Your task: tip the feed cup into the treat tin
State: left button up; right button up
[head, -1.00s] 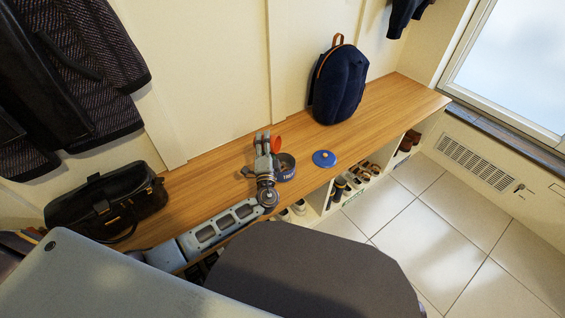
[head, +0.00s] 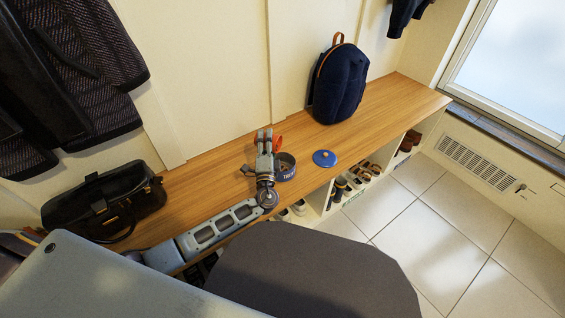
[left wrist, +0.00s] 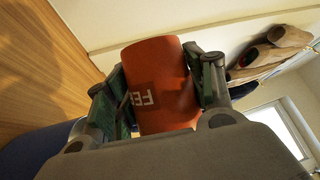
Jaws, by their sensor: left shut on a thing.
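The orange-red feed cup (head: 279,143) is held by my left gripper (head: 264,142) above the bench. In the left wrist view the cup (left wrist: 160,85) sits between the two fingers of my left gripper (left wrist: 165,92), with part of its white lettering showing. The cup looks tilted; its contents are hidden. The dark blue treat tin (head: 287,174) stands open on the bench, just below and beside the cup in the head view. I cannot tell whether the cup is directly over the tin's mouth. My right gripper is not in view.
A blue lid (head: 324,158) with a small knob lies right of the tin. A navy backpack (head: 339,85) stands farther back, and a black bag (head: 105,200) sits at the left. Shoes (head: 352,182) fill cubbies under the wooden bench (head: 385,98).

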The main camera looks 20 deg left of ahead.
pick_arm(q)
jog(key=shift+d+r+m, duration=0.1)
jog(key=shift+r+m, duration=0.05)
jog(key=shift+m, duration=0.25)
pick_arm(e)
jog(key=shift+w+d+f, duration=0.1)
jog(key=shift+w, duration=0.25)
pick_arm(q)
jog(key=shift+d+r+m+t+h+b, duration=0.2)
jog(key=shift+d+m+t+h+b, duration=0.15)
jog(key=shift+m+b, duration=0.4)
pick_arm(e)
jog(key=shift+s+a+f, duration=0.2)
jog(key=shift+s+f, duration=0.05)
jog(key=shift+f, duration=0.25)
pick_arm(q)
jog(key=shift+r+m, duration=0.1)
jog(key=shift+m, duration=0.25)
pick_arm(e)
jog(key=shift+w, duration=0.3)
pick_arm(q)
jog(key=shift+d+r+m+t+h+b, duration=0.15)
jog(key=shift+m+t+h+b, duration=0.25)
jog(key=shift+m, duration=0.2)
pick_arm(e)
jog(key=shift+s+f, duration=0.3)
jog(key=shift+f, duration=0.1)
